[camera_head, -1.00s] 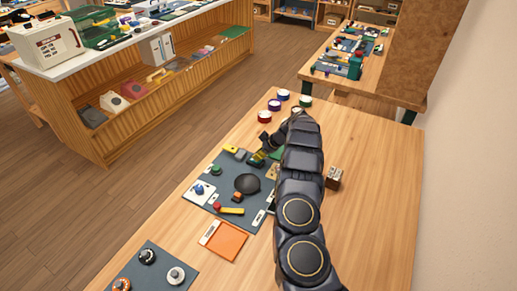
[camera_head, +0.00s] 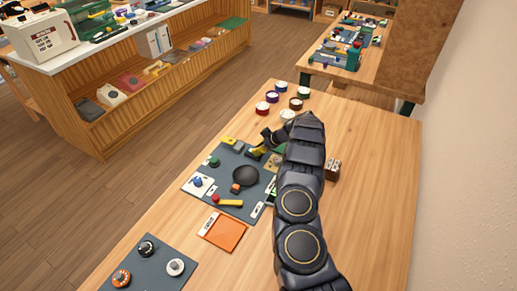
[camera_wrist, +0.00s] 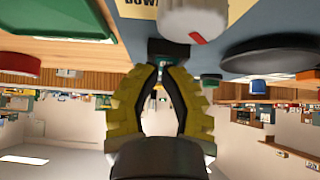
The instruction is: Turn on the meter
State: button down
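My gripper (camera_head: 264,145), with yellow finger pads, is over the far part of the dark grey board (camera_head: 228,207) on the wooden table. In the wrist view its fingers (camera_wrist: 168,55) come together at dark tips, with nothing visibly held. A white knob with a red mark (camera_wrist: 193,18) is just beyond the tips, beside partly cut-off lettering that seems to read "DOWN". I cannot tell whether they touch. I cannot single out the meter; my arm hides the board's right part.
The board also bears a black round disc (camera_head: 246,176), a green button (camera_head: 214,161), a blue knob (camera_head: 197,182) and a yellow lever (camera_head: 230,202). An orange tray (camera_head: 222,234) is nearer. Several coloured round caps (camera_head: 273,96) stand beyond; a brown block (camera_head: 333,168) is right of my arm.

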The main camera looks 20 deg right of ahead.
jog(key=shift+w+a+r, duration=0.2)
jog(key=shift+w+a, duration=0.25)
jog(key=shift+r, duration=0.15)
jog(key=shift+r, duration=0.3)
jog(key=r, duration=0.2)
jog(key=s+d+r, duration=0.1)
jog(key=r, duration=0.1)
jog(key=shift+d, duration=0.1)
jog(key=s+d+r, duration=0.4)
jog(key=s+d, duration=0.1)
jog(key=shift+s+r, duration=0.2)
jog(key=shift+r, duration=0.15)
jog(key=shift+d, duration=0.1)
